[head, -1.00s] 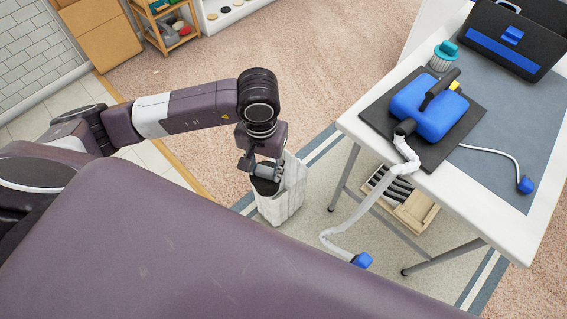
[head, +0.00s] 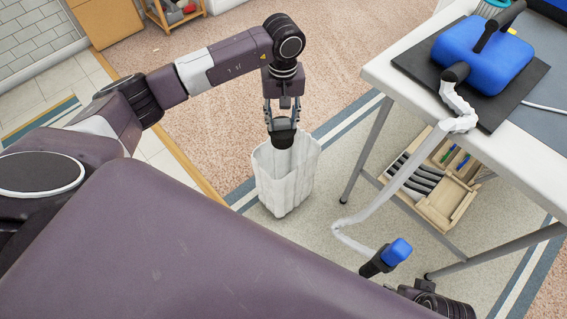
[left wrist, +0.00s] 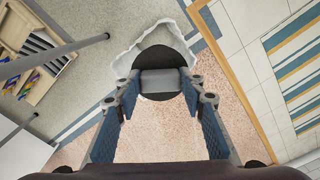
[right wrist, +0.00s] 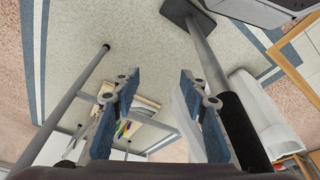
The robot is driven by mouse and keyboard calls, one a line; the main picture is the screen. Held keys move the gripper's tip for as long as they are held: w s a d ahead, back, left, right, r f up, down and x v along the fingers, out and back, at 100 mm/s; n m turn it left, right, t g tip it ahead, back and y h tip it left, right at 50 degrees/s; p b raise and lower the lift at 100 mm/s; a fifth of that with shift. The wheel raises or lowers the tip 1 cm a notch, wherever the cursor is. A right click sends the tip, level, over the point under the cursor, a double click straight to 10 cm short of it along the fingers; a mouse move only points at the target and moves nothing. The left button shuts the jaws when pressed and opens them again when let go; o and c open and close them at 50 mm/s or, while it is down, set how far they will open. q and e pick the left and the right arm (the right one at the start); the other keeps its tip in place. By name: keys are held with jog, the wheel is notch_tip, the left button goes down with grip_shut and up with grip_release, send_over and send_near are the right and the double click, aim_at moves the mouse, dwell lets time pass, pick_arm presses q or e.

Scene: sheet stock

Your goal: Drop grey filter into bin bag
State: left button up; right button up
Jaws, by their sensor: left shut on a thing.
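The grey filter (head: 283,139), with a dark round cap, hangs upright from my left gripper (head: 283,118). The left wrist view shows the fingers (left wrist: 160,85) shut on the grey block of the filter's black cap (left wrist: 160,58). The white bin bag (head: 283,185) stands open on the floor directly below. The filter is over its mouth, and its lower end seems to reach inside the rim. The bag's rim (left wrist: 140,42) shows beyond the cap in the left wrist view. My right gripper (right wrist: 165,85) has its fingers apart with nothing between them.
A white table (head: 385,70) at the right carries a blue vacuum (head: 482,55) on a dark mat. Its pale hose (head: 410,165) hangs to a blue-tipped black handle (head: 385,258) low in front. A wooden tray (head: 450,205) lies under the table. Floor left of the bag is clear.

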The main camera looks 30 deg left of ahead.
pick_arm(q)
jog(key=shift+n, duration=0.6)
jog(key=f+b, duration=0.1)
jog(key=w+f+b, duration=0.1)
jog(key=w+a+f+b, duration=0.1)
jog(key=f, duration=0.1)
jog(key=shift+w+a, duration=0.1)
jog(key=shift+w, duration=0.15)
jog(key=shift+f+b, duration=0.4)
notch_tip(320, 180, down, 3)
jog(key=shift+f+b, duration=0.2)
jog(key=shift+b, duration=0.9)
jog(key=shift+f+b, duration=0.4)
jog(key=shift+f, duration=0.45)
pick_arm(e)
jog(key=w+a+r+t+y, duration=0.1)
jog(key=w+a+r+t, duration=0.1)
jog(key=w+r+t, duration=0.2)
jog(key=shift+w+r, duration=0.5)
jog(key=shift+w, duration=0.75)
pick_arm(q)
jog(key=o, duration=1.4)
